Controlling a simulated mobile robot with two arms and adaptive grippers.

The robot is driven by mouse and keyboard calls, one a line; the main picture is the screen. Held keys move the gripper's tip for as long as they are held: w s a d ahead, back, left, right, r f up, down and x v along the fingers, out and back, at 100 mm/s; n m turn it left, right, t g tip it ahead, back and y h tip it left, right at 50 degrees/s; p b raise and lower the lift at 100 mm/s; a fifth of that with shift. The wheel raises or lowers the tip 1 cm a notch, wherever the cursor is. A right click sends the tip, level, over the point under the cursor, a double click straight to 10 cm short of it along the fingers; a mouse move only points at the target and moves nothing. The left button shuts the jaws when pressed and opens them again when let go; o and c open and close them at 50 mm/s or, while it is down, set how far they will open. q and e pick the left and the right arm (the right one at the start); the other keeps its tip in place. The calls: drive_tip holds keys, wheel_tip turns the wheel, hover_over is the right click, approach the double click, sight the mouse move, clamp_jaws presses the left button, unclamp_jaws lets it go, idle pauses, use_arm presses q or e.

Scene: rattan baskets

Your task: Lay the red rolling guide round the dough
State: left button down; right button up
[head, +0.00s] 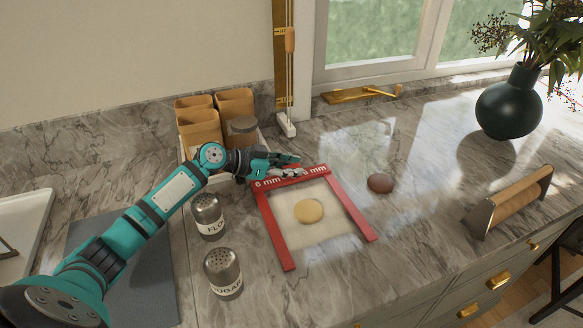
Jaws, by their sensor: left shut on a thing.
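The red rolling guide (348,207) is a three-sided frame marked "6 mm" on its far bar, open toward the near side. Its two side bars lie left and right of the round, pale yellow dough (308,211), with the far bar behind it. The dough sits on a pale square mat (320,232). My left gripper (282,169) is shut on the guide's far bar and hides part of it. I cannot tell whether the guide touches the mat or hovers just above it. My right gripper is not in view.
A flour shaker (207,218) and a sugar shaker (223,274) stand left of the guide. Canisters (235,106) stand behind my left gripper. A brown round object (380,183) lies to the right.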

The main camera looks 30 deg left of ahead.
use_arm(q)
drive_tip(key=shift+f, duration=0.15)
drive_tip(key=c, duration=1.1)
unclamp_jaws()
drive_tip(key=shift+r+p, duration=0.75)
drive_tip(key=shift+p, duration=0.05)
drive_tip(key=shift+s+a+f, duration=0.1)
drive_tip(key=shift+s+a, duration=0.15)
drive_tip(key=shift+a, duration=0.05)
drive_tip(key=b+v, duration=0.3)
drive_tip(key=v, duration=0.7)
drive_tip(key=shift+s, duration=0.15)
drive_tip(key=shift+s+a+r, duration=0.25)
drive_tip(key=shift+s+r, duration=0.1)
drive_tip(key=shift+r, duration=0.15)
